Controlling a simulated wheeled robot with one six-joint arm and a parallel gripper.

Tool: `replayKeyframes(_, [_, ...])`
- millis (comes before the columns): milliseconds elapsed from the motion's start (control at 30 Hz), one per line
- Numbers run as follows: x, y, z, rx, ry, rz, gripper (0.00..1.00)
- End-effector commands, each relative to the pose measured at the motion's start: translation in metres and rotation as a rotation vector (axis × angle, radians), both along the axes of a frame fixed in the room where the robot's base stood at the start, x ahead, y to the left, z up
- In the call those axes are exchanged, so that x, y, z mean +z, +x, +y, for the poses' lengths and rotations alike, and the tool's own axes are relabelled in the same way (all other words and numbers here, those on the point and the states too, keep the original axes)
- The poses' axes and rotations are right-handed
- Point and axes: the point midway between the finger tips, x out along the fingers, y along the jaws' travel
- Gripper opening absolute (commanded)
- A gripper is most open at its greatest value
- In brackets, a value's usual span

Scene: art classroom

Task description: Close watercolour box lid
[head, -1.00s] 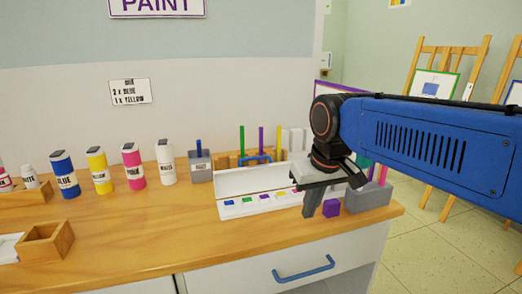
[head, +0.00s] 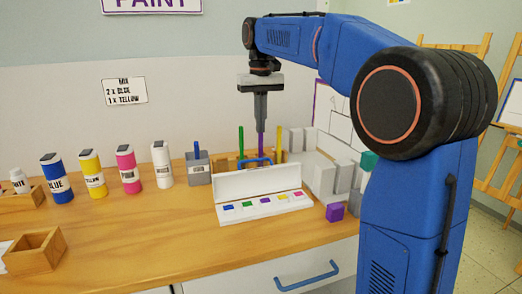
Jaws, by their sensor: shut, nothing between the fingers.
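The white watercolour box (head: 262,208) lies on the wooden counter with several coloured paint pans in its tray. Its lid (head: 256,181) stands raised along the back edge, so the box is open. My gripper (head: 261,118) points down with its fingers together and empty.
Behind the box are a wooden holder (head: 222,164) with coloured sticks and a grey water pot (head: 199,169). Pale blocks (head: 322,175) and a purple cube (head: 335,212) are to the right. Paint bottles (head: 127,169) stand left.

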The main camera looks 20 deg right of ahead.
Motion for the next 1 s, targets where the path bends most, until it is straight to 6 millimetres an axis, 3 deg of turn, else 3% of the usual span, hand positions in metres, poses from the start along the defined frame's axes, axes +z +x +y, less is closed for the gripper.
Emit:
replayKeyframes(100, [0.002,0.012,0.002,0.000,-0.001,0.012,0.00])
replayKeyframes(267, [-0.002,0.015,0.003,0.000,-0.001,0.018,0.00])
replayKeyframes(467, [-0.028,0.013,0.002,-0.001,-0.002,0.021,0.00])
replayKeyframes(867, [-0.099,0.013,0.002,-0.001,-0.002,0.020,0.00])
replayKeyframes(1000, [-0.091,-0.005,0.002,0.000,-0.001,0.016,0.00])
